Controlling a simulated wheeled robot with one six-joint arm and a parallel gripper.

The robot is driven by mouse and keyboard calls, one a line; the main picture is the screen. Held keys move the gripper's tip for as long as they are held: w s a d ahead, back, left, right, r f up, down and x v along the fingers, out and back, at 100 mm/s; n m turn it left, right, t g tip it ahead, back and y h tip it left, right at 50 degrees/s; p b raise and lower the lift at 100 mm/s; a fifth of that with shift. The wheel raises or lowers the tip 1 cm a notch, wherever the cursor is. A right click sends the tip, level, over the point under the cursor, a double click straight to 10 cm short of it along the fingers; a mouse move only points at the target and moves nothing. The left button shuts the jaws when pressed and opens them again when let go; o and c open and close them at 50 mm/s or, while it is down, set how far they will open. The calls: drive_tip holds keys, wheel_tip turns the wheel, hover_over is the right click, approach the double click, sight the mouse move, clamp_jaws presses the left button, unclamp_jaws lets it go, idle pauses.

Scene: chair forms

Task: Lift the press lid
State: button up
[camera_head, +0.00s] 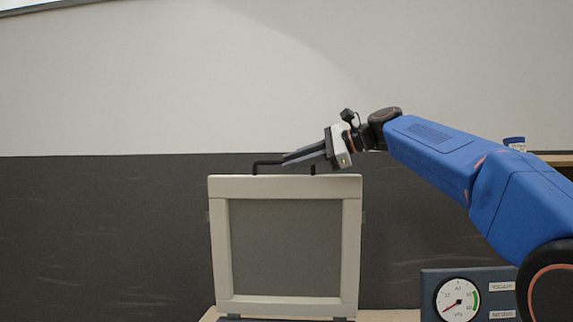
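The press lid (218,250) stands raised, close to upright, with a pale cream frame around a grey panel. Its black handle (262,163) runs along the top edge. My gripper (287,160) comes in from the right and its fingers are at the handle, over the middle of the top edge. The fingers overlap part of the handle bar. The view does not show whether they are closed around it. The lower part of the press is cut off by the bottom of the frame.
A dark control panel with a round gauge (458,300) and labels stands at the lower right, below my blue arm. A small blue-and-white container (515,143) is on a wooden shelf (556,159) at the right. The wall behind is white above and dark grey below.

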drive_tip(key=shift+x, duration=1.2)
drive_tip(key=shift+c, duration=0.4)
clamp_jaws()
